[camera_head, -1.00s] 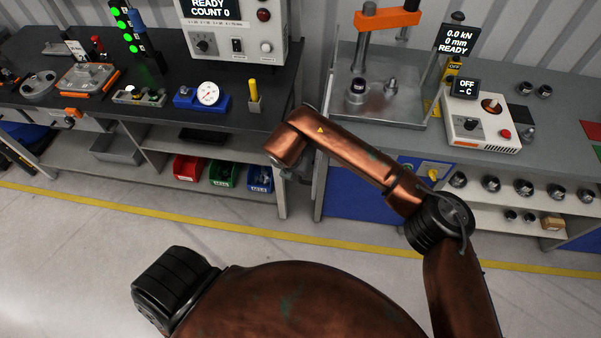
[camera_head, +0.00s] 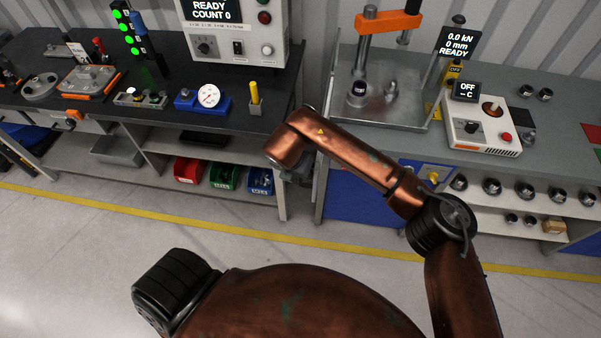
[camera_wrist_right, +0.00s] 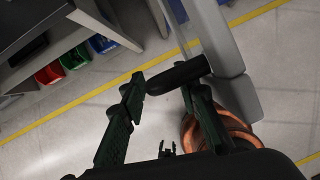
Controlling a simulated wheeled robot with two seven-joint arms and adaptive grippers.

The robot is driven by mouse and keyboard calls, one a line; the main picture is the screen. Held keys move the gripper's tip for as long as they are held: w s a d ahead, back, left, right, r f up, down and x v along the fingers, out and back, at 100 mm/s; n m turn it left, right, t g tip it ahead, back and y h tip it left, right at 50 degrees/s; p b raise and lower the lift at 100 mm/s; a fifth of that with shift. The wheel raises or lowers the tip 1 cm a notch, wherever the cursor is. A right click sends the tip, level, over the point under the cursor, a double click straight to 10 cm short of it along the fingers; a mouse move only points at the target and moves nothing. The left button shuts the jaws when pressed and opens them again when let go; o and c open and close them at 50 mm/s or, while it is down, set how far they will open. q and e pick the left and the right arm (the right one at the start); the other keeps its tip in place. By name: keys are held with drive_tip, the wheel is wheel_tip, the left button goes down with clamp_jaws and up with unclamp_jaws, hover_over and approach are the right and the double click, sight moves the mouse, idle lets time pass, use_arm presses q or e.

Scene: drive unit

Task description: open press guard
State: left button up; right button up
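The press (camera_head: 361,62) stands on the right bench in the head view, with an orange crossbar and a metal base plate. Thin edges around it look like a clear guard, but I cannot make out its panel or handle clearly. My right arm reaches left in front of the benches, with its wrist bent down below bench height. Its gripper is mostly hidden in the head view. In the right wrist view my right gripper (camera_wrist_right: 162,90) has its two dark fingers apart above the floor, with nothing seen held. My left gripper is out of view.
A control box (camera_head: 480,122) reading OFF sits right of the press. The left black bench (camera_head: 160,125) carries a gauge, fixtures and a READY COUNT 0 box (camera_head: 235,32). Coloured bins (camera_head: 222,176) sit on its lower shelf. The floor in front is clear.

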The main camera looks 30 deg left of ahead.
drive_tip(key=v, duration=1.1)
drive_tip(key=shift+r, duration=0.1)
